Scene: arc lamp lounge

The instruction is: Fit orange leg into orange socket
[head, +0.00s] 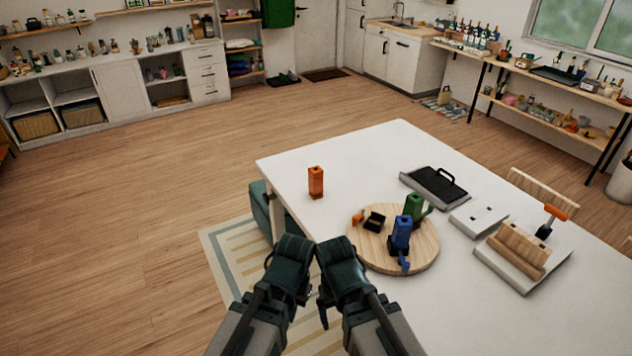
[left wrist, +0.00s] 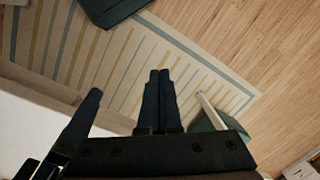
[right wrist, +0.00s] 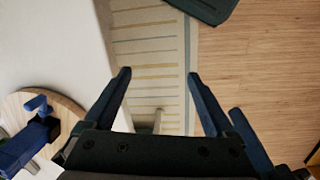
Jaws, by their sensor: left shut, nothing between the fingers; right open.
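The orange leg (head: 316,183), an upright block with a dark opening on top, stands alone on the white table near its left edge. The orange socket (head: 375,221) is a small black holder with an orange piece beside it on the round wooden board (head: 430,252); it looks empty. My left gripper (head: 291,247) is shut and empty, at the near left side of the table; its fingers touch in the left wrist view (left wrist: 160,76). My right gripper (head: 339,249) is beside it, open and empty; its fingers are apart in the right wrist view (right wrist: 158,75). Neither touches the leg.
A dark tray (head: 436,187), a pale plate (head: 478,219) and a wooden rack with an orange-handled tool (head: 555,212) stand to the right. The table around the leg is clear.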

